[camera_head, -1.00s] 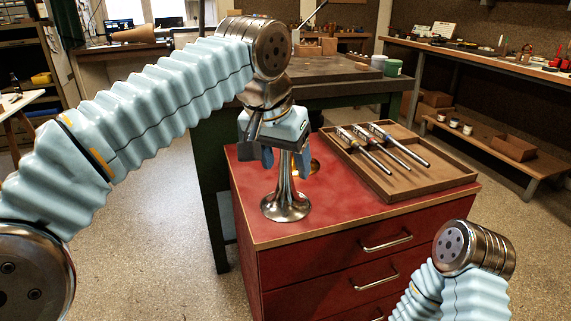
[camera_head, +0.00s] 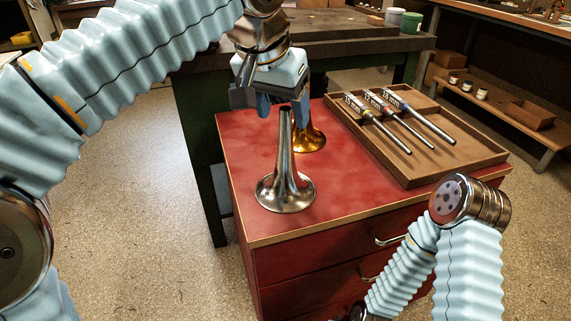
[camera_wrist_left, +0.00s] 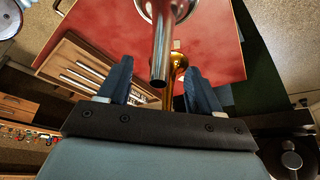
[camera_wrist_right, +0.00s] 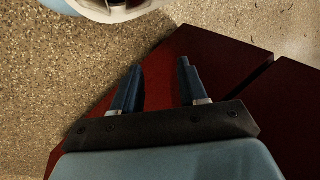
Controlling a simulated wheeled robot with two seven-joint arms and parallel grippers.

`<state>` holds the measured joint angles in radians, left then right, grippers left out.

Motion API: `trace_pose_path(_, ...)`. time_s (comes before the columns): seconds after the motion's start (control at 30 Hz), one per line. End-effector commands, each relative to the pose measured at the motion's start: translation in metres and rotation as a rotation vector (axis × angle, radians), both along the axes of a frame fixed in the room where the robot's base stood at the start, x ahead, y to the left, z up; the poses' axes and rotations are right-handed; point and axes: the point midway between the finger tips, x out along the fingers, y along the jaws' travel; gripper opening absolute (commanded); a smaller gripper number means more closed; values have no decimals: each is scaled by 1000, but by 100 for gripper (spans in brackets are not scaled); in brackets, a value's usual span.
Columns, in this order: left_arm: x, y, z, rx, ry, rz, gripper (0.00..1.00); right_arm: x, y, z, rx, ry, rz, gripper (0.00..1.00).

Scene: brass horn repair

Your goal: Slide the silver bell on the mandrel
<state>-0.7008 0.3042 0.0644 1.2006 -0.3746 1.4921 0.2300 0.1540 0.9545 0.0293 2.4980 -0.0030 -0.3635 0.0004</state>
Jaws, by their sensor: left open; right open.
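The silver bell (camera_head: 286,188) stands upright, flare down, on the red cabinet top (camera_head: 345,190), with its narrow tube end up. My left gripper (camera_head: 282,108) is open just above that end, tips pointing down. In the left wrist view the bell's tube (camera_wrist_left: 161,50) lies in line with the gap between the two blue fingers. Steel rods with size labels, which may be the mandrels, lie in the wooden tray (camera_head: 450,172); one is the middle rod (camera_head: 398,118). My right gripper (camera_wrist_right: 155,85) is open and empty in the right wrist view, low beside the cabinet.
A brass bell (camera_head: 308,138) stands close behind the silver one. A green bench (camera_head: 330,45) stands behind the cabinet, with a green tub (camera_head: 411,22) on it. The cabinet's front left surface is clear. Drawer handles (camera_head: 392,240) stick out in front.

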Motion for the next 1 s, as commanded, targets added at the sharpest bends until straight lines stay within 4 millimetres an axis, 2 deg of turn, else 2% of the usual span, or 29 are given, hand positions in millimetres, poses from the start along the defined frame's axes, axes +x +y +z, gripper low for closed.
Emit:
trace_pose_path(0.13, 3, -1, -13, 0, 1, 0, 64, 0, 0, -4, 0, -1, -1, 43)
trace_pose_path(0.3, 8, -3, -41, 1, 2, 1, 64, 0, 0, -12, -1, 0, -2, 43)
trace_pose_path(0.4, 13, -6, -52, 1, 2, 1, 64, 0, -1, -13, -2, -1, -3, 43)
trace_pose_path(0.7, 15, -7, -55, -1, 1, 1, 63, 0, -1, -13, -2, -1, -4, 43)
trace_pose_path(1.0, 15, -7, -55, -1, 1, 1, 17, 0, -1, -13, -2, -1, -4, 43)
